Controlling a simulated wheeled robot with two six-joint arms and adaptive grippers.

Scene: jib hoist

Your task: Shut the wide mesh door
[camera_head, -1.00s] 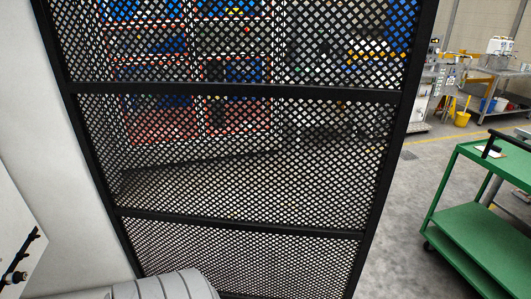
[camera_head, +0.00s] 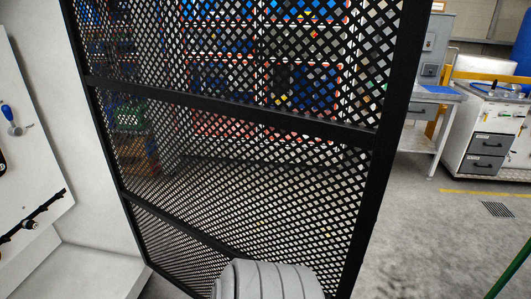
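The wide mesh door (camera_head: 230,115) fills the middle of the head view. It has a black frame, black crossbars and a diamond mesh. It stands at an angle, its left side beside a pale wall and its right side post nearer to me, with open floor to the right of that post. A grey ribbed link of my own arm covers part of its lower edge. I cannot tell whether the arm touches the door. Neither gripper is in view.
Blue and red bins on shelving (camera_head: 305,75) show through the mesh. A pale panel (camera_head: 30,150) with a dark rail is at the left. A white drawer cabinet (camera_head: 485,150) stands at the far right. A green bar (camera_head: 511,274) is at the lower right. Grey floor lies between.

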